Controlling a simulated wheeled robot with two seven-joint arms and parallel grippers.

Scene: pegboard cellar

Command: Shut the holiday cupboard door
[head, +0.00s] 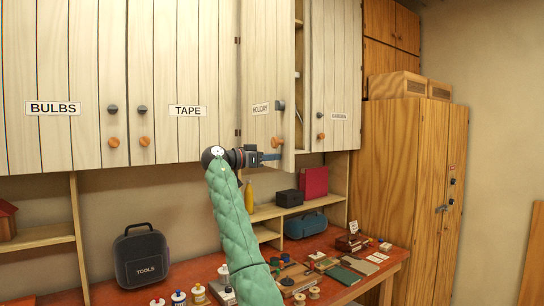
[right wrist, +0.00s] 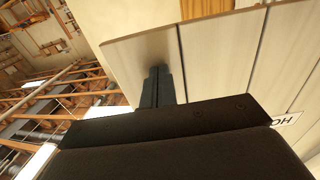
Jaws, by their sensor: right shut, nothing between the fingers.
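The holiday cupboard door (head: 262,70) is pale planked wood with a HOLIDAY label (head: 260,109). It stands partly open, with a narrow gap into the cupboard along its right edge. It carries a dark knob (head: 280,106) and a lower orange knob (head: 275,141). My right gripper (head: 271,156) is shut and empty, in front of the door's lower part. In the right wrist view, its fingers (right wrist: 157,86) point at the door's outer face (right wrist: 220,62), with a dark shadow at their tips; I cannot tell whether they touch. My left gripper is out of view.
The TAPE door (head: 185,60) to the left and another labelled door (head: 335,70) to the right appear shut. Below are shelves, a workbench (head: 205,293) with several small items, and a dark tool case (head: 140,257). A tall wooden cabinet (head: 395,180) stands at right.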

